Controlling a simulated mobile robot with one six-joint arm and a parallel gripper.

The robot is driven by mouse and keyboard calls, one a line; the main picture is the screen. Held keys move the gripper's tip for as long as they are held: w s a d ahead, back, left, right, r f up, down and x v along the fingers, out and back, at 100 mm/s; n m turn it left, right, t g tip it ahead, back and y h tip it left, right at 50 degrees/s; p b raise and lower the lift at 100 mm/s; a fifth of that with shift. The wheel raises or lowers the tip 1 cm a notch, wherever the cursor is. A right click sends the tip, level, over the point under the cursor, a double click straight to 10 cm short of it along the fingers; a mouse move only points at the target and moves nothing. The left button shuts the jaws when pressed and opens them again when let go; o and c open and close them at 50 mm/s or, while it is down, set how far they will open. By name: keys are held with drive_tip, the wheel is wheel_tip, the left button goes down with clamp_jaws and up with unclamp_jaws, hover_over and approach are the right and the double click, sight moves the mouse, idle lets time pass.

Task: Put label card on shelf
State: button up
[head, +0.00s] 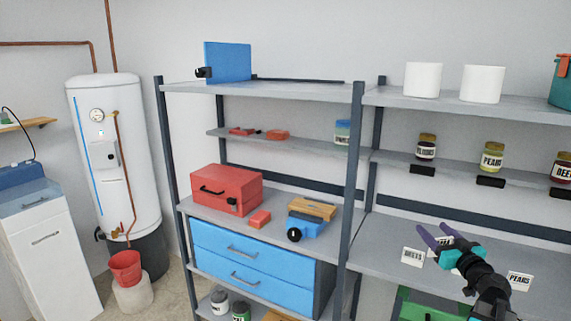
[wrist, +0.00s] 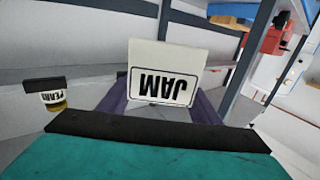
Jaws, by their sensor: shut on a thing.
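A white label card reading JAM (wrist: 162,62) stands between the purple fingers of my gripper (wrist: 160,100) in the wrist view, upside down there. My gripper (head: 434,230) is shut on it. In the head view it is over the lower right shelf (head: 385,239), and the held card is mostly hidden. A BEETS card (head: 413,257) lies left of the gripper and a PEARS card (head: 520,281) lies right of my wrist. The upper right shelf (head: 455,172) has black label holders (head: 422,171) on its front edge, under the jars.
A plums jar (head: 426,147), a pears jar (head: 492,157) and a beets jar (head: 562,168) stand on the upper right shelf. Two white canisters (head: 423,80) are above. A dark upright post (head: 354,170) divides the shelving. A green crate (head: 430,303) sits below.

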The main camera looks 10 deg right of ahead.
drive_tip(key=w+a+f+n+g+y, duration=0.1)
drive_tip(key=w+a+f+n+y, duration=0.2)
drive_tip(key=a, duration=0.6)
drive_tip(key=w+a+f+n+y, duration=0.1)
drive_tip(key=a+f+y, duration=0.3)
drive_tip(key=a, duration=0.5)
drive_tip(key=w+a+f+n+g+y, duration=0.1)
drive_tip(key=w+a+f+n+y, duration=0.1)
drive_tip(key=a+f, duration=0.5)
drive_tip(key=s+a+n+g+y, duration=0.2)
drive_tip(key=s+a+y, duration=0.1)
drive_tip(key=a, duration=0.4)
drive_tip(key=s+a+r+n+g+y, duration=0.1)
drive_tip(key=s+a+n+g+y, duration=0.2)
drive_tip(key=a, duration=0.5)
drive_tip(key=shift+s+g, duration=0.25)
drive_tip(key=shift+g, duration=0.05)
drive_tip(key=shift+a, duration=0.2)
drive_tip(key=shift+a, duration=0.15)
